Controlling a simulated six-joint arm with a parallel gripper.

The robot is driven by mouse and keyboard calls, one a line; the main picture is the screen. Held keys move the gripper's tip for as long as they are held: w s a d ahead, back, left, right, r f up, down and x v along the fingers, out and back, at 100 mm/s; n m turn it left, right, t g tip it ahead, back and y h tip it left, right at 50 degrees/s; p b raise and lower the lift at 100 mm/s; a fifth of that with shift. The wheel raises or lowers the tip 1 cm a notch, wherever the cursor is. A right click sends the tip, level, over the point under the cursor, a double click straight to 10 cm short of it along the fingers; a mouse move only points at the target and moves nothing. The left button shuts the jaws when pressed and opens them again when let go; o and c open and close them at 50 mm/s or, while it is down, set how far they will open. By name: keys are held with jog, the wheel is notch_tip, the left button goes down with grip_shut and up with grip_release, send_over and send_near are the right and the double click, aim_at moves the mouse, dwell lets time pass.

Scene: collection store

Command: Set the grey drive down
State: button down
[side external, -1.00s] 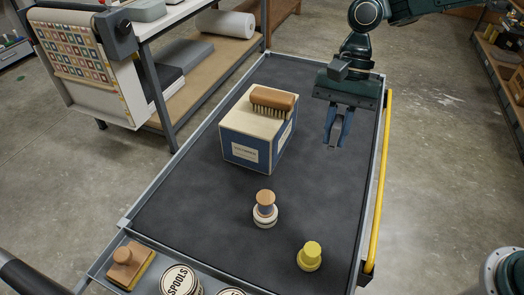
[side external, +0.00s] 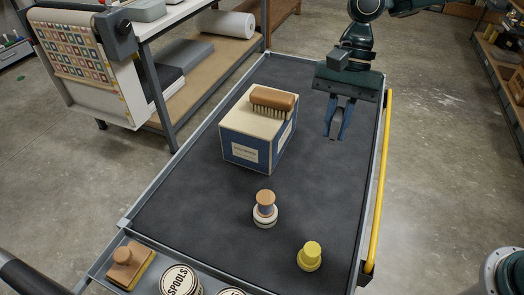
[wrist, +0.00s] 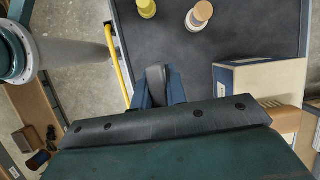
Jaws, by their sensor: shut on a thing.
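My gripper (side external: 336,133) hangs over the right part of the dark cart top, to the right of the blue and cream box. In the wrist view my gripper (wrist: 158,92) is shut on the grey drive (wrist: 156,80), a small dark grey piece between the blue fingers. The fingers hide part of the drive. In the side view it is hard to make out between the fingers. A gap shows between the fingertips and the cart top, but its height is hard to judge.
The box (side external: 241,148) carries a brush (side external: 272,98). A wooden spool on a white base (side external: 265,208) and a yellow knobbed piece (side external: 310,256) stand nearer the front. A yellow rail (side external: 379,190) runs along the right edge. The dark mat (side external: 310,185) is bare below the gripper.

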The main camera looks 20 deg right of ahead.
jog(key=w, duration=0.1)
jog(key=m+t+y, duration=0.1)
jog(key=m+t, duration=0.4)
jog(key=m, duration=0.9)
send_over(192, 193)
jog(key=d, duration=0.1)
jog(key=shift+s+d+r, duration=0.15)
jog(key=shift+s, duration=0.15)
notch_tip(192, 193, down, 16)
jog(key=shift+r, duration=0.1)
jog(key=shift+f, duration=2.1)
jog(key=shift+f, duration=0.15)
